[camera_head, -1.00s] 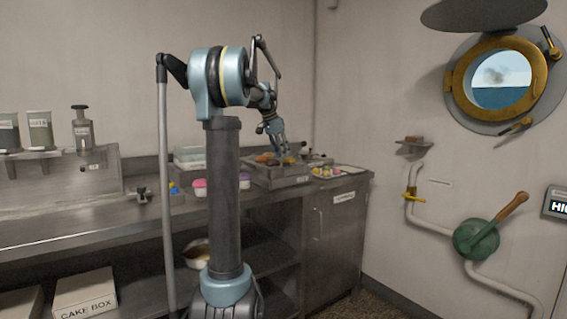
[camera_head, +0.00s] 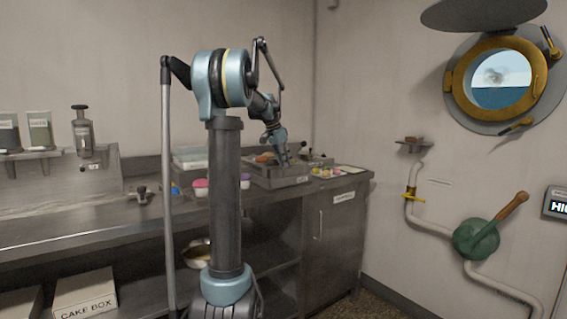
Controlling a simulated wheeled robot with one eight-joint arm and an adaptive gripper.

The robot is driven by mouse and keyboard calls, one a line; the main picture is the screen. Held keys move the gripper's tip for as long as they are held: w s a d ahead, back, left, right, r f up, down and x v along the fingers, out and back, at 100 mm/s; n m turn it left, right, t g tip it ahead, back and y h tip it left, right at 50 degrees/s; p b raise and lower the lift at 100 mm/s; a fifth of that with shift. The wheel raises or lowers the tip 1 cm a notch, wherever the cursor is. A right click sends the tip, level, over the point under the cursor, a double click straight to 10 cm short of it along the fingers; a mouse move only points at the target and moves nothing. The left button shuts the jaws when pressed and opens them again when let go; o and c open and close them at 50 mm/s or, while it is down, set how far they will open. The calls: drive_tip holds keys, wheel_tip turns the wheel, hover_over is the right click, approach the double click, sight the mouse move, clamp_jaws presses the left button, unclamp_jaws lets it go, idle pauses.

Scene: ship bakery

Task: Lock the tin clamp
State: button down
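A metal tray or tin (camera_head: 262,180) with brown and orange items in it stands at the right end of the steel counter. My gripper (camera_head: 287,161) points down over its right part, with its fingertips close to the items or just above them. It is too small to tell whether the fingers are parted or hold anything. A small dark fitting (camera_head: 318,158) sits just right of the gripper and may be the tin clamp. I cannot make out its lever or whether it is locked.
Pink and white tubs (camera_head: 200,188) stand left of the tin, and a tray of colourful items (camera_head: 338,171) lies to its right. A small dark device (camera_head: 141,194) stands on the counter (camera_head: 60,228) at left. The left counter is mostly clear.

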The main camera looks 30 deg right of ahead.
drive_tip(key=shift+n, duration=0.3)
drive_tip(key=n+t, duration=0.1)
drive_tip(key=n, duration=0.1)
drive_tip(key=n+t, duration=0.1)
drive_tip(key=n, duration=0.2)
drive_tip(key=shift+w+y, duration=0.2)
drive_tip(key=shift+y, duration=0.2)
drive_tip(key=n, duration=0.2)
drive_tip(key=n+t+y, duration=0.1)
drive_tip(key=n, duration=0.1)
drive_tip(key=shift+w+a+r+n, duration=0.1)
drive_tip(key=shift+w+n, duration=0.05)
drive_tip(key=shift+n, duration=0.25)
drive_tip(key=shift+a+n+t+y, duration=0.15)
drive_tip(key=shift+n+y, duration=0.35)
drive_tip(key=shift+n, duration=0.75)
drive_tip(key=shift+n+t+y, duration=0.25)
drive_tip(key=shift+n+y, duration=0.25)
drive_tip(key=shift+n, duration=0.7)
drive_tip(key=shift+a+n+t+y, duration=0.15)
drive_tip(key=shift+n+y, duration=0.35)
drive_tip(key=shift+n, duration=1.05)
drive_tip(key=c, duration=1.8)
unclamp_jaws()
